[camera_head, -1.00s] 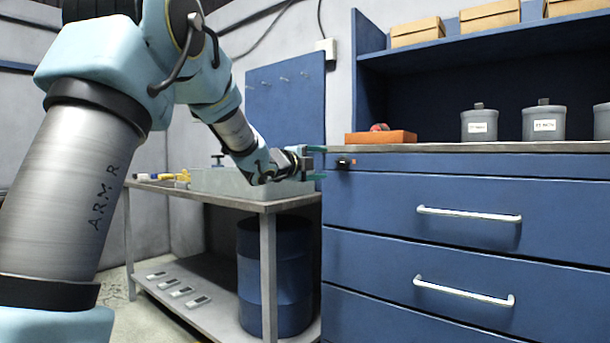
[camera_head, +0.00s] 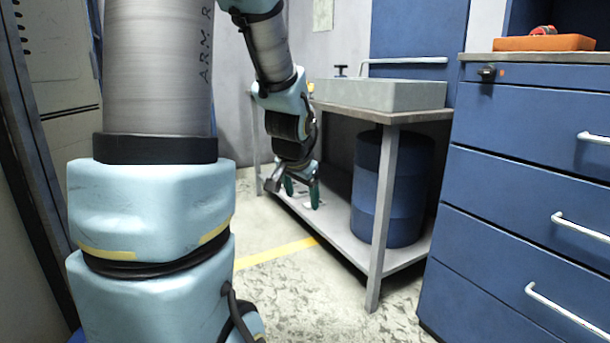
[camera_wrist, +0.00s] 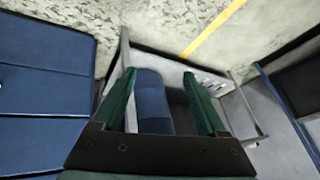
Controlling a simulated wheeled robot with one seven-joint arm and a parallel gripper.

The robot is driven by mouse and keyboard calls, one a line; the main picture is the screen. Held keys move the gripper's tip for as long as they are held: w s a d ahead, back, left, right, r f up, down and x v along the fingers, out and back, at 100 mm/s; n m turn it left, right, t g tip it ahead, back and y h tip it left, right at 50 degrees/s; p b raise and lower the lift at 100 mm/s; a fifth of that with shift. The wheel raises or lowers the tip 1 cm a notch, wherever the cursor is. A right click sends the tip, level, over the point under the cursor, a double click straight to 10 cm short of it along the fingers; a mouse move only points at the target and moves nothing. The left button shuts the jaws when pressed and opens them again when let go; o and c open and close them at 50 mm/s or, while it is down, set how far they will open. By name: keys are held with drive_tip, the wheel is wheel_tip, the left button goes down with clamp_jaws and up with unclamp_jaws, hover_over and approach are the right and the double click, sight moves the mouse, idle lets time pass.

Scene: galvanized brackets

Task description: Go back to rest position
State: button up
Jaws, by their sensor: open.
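My gripper (camera_head: 302,192) hangs from my arm in front of the work table (camera_head: 377,250), pointing down with its green fingers apart. In the head view it overlaps the table's lower shelf. In the wrist view my gripper (camera_wrist: 165,100) is open, and nothing is held between the two fingers. Behind and below them the wrist view shows a blue barrel (camera_wrist: 152,100). Part of the gripper's far side is hidden in the head view.
The blue barrel (camera_head: 390,188) stands on the lower shelf. A grey basin (camera_head: 380,94) sits on the table top. A blue drawer cabinet (camera_head: 530,200) with white handles stands at right, bearing an orange box (camera_head: 545,43). Floor with a yellow line (camera_head: 275,252) is clear in front.

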drive_tip(key=s+a+f+n+g, duration=0.2)
drive_tip(key=s+a+f+n, duration=0.1)
drive_tip(key=s, duration=0.4)
drive_tip(key=s+a+f+n+g, duration=0.3)
drive_tip(key=s, duration=0.4)
wheel_tip(320, 180, up, 29)
drive_tip(key=p, duration=2.8)
drive_tip(key=shift+y, duration=0.4)
